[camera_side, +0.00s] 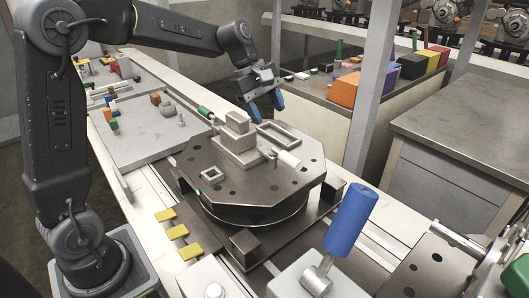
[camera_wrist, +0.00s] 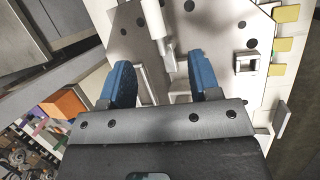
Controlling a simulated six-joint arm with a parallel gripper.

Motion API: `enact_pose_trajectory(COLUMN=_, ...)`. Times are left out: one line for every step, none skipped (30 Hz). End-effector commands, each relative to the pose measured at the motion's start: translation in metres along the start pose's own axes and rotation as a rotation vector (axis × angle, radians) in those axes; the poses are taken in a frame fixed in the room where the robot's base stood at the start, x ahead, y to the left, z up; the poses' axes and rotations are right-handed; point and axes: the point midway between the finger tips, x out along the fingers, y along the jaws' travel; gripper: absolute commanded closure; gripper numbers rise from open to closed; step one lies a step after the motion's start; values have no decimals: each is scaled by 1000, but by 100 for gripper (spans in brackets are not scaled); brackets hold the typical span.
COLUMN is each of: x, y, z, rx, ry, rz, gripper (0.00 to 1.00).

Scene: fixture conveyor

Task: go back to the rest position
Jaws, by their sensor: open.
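My gripper (camera_side: 265,100) has blue fingers and hangs above the far side of the octagonal grey fixture plate (camera_side: 285,183), clear of it. In the wrist view the two blue fingers of my gripper (camera_wrist: 165,85) stand apart with nothing held between them. The plate (camera_wrist: 215,25) lies beyond the fingers there. On the plate are a stepped grey block (camera_side: 237,140), a rectangular frame (camera_side: 279,134), a small square frame (camera_side: 212,175) and a white-handled clamp (camera_side: 288,158). The small square frame also shows in the wrist view (camera_wrist: 247,62). No rest position is marked in either view.
A large blue handle (camera_side: 350,220) rises at the front right. A grey post (camera_side: 375,90) stands right of the fixture. Yellow blocks (camera_side: 178,232) line the near left side. A grey tray (camera_side: 135,140) with small parts lies left. Coloured bins (camera_side: 410,67) stand behind.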

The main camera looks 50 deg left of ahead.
Motion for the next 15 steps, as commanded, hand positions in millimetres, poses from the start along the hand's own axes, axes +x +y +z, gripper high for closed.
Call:
enact_pose_trajectory(x=-9, y=-12, z=13, rx=85, ry=26, rz=7, gripper=43)
enact_pose_trajectory(x=-13, y=-21, z=20, rx=146, ry=44, rz=10, gripper=43)
enact_pose_trajectory(x=-19, y=-34, z=29, rx=235, ry=71, rz=13, gripper=43)
enact_pose_trajectory(x=-22, y=-44, z=36, rx=306, ry=93, rz=13, gripper=43)
enact_pose_trajectory(x=-26, y=-55, z=43, rx=377, ry=114, rz=13, gripper=43)
enact_pose_trajectory(x=-29, y=-70, z=50, rx=472, ry=143, rz=12, gripper=43)
enact_pose_trajectory(x=-32, y=-81, z=56, rx=543, ry=166, rz=10, gripper=43)
enact_pose_trajectory(x=-34, y=-92, z=60, rx=615, ry=188, rz=8, gripper=43)
enact_pose_trajectory(x=-36, y=-107, z=66, rx=709, ry=217, rz=4, gripper=43)
enact_pose_trajectory(x=-37, y=-119, z=70, rx=780, ry=240, rz=2, gripper=43)
enact_pose_trajectory(x=-38, y=-130, z=73, rx=851, ry=263, rz=-3, gripper=43)
enact_pose_trajectory(x=-38, y=-145, z=77, rx=943, ry=292, rz=-10, gripper=43)
enact_pose_trajectory(x=-38, y=-156, z=79, rx=1009, ry=313, rz=-15, gripper=43)
enact_pose_trajectory(x=-37, y=-165, z=81, rx=1072, ry=336, rz=-21, gripper=43)
enact_pose_trajectory(x=-36, y=-178, z=82, rx=1152, ry=361, rz=-30, gripper=43)
